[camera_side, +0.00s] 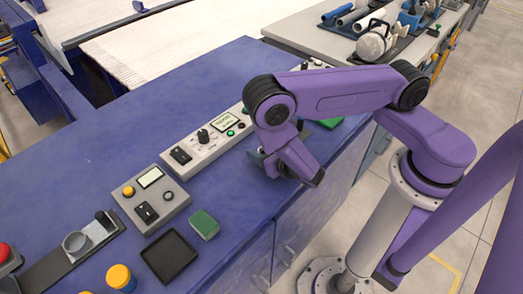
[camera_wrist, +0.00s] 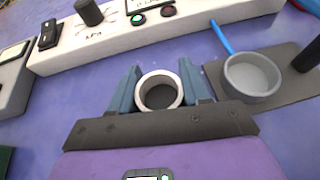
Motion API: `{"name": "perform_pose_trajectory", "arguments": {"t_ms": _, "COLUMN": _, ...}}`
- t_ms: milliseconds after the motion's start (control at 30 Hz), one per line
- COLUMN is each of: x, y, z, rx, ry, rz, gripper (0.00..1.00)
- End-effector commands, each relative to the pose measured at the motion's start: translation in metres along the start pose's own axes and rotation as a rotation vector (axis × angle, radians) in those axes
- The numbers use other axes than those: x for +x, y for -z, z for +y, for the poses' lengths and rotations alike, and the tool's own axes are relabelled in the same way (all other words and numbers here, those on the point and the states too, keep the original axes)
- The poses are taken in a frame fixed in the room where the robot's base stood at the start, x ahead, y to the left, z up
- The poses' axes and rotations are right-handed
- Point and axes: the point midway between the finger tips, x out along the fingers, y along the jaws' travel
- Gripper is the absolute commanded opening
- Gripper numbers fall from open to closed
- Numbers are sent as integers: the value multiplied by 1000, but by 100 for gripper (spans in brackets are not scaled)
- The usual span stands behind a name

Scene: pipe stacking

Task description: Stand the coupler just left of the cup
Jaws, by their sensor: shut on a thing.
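The coupler (camera_wrist: 145,103) is a pale, thick-walled ring in the wrist view, with its open bore facing the camera. My gripper (camera_wrist: 160,92) has its two blue-grey fingers shut on the coupler from both sides. A round grey cup (camera_wrist: 252,77) sits on a dark mat to the right of the coupler, with a clear gap between them. In the side view my gripper (camera_side: 275,165) is low over the blue bench, near its front edge. The coupler and this cup do not show clearly there. I cannot tell whether the coupler touches the bench.
A blue rod (camera_wrist: 222,38) reaches the cup's rim. A dark cylinder (camera_wrist: 306,54) stands right of it. A long control panel (camera_side: 205,138) lies behind my gripper. A switch box (camera_side: 152,197), green block (camera_side: 204,224) and black tray (camera_side: 169,254) are to the left.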

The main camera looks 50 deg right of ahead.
Motion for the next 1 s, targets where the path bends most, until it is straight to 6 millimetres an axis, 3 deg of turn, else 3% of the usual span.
{"name": "perform_pose_trajectory", "arguments": {"t_ms": 167, "x": 1, "y": 3, "z": 0, "rx": -1, "ry": 1, "rz": 0, "gripper": 18}}
{"name": "perform_pose_trajectory", "arguments": {"t_ms": 200, "x": 1, "y": 3, "z": 0, "rx": 0, "ry": 1, "rz": 0, "gripper": 53}}
{"name": "perform_pose_trajectory", "arguments": {"t_ms": 267, "x": 1, "y": 3, "z": 0, "rx": 0, "ry": 1, "rz": 0, "gripper": 72}}
{"name": "perform_pose_trajectory", "arguments": {"t_ms": 667, "x": 0, "y": -1, "z": 0, "rx": 0, "ry": 1, "rz": 0, "gripper": 72}}
{"name": "perform_pose_trajectory", "arguments": {"t_ms": 1000, "x": -59, "y": 0, "z": 2, "rx": -9, "ry": -9, "rz": 1, "gripper": 72}}
